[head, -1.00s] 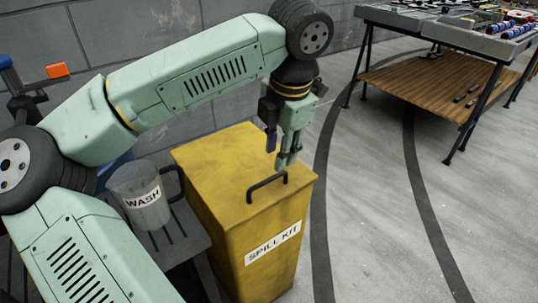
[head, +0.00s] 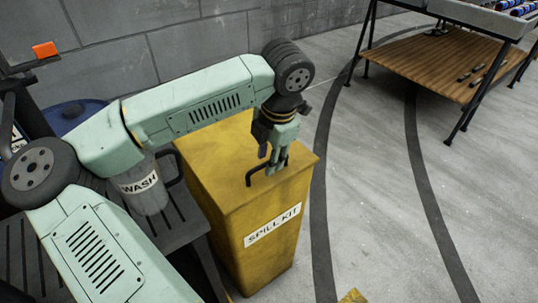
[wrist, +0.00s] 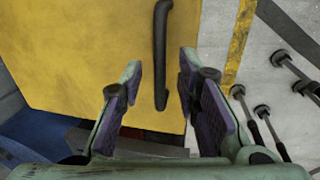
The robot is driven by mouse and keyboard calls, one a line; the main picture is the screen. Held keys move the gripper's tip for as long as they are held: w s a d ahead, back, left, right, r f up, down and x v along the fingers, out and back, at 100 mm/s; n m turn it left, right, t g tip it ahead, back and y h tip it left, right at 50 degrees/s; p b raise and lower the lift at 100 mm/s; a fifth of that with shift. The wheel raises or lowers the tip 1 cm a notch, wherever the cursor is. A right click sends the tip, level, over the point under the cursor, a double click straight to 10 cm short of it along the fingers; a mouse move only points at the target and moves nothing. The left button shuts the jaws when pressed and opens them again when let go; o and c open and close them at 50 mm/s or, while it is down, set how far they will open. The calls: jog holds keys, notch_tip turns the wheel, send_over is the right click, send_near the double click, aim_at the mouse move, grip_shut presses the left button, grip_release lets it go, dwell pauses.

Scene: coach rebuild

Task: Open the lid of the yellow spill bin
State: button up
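The yellow spill bin (head: 228,190), labelled SPILL KIT, stands on the floor with its flat lid closed. A black bar handle (head: 254,174) is on the lid near its front right side. My gripper (head: 275,167) points down at the handle and hides part of it in the head view. In the wrist view, the black handle (wrist: 160,60) runs lengthwise between my two open fingers (wrist: 160,75), with space on both sides. The yellow lid (wrist: 80,50) fills much of that view. I cannot tell the exact height of the fingertips relative to the handle.
A grey jug labelled WASH (head: 146,194) stands on a dark slatted surface left of the bin, close under my arm. A blue drum (head: 72,112) is behind it. A bench with a wooden lower shelf (head: 425,62) stands at the back right.

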grip_shut()
dwell(0.4)
dwell(0.5)
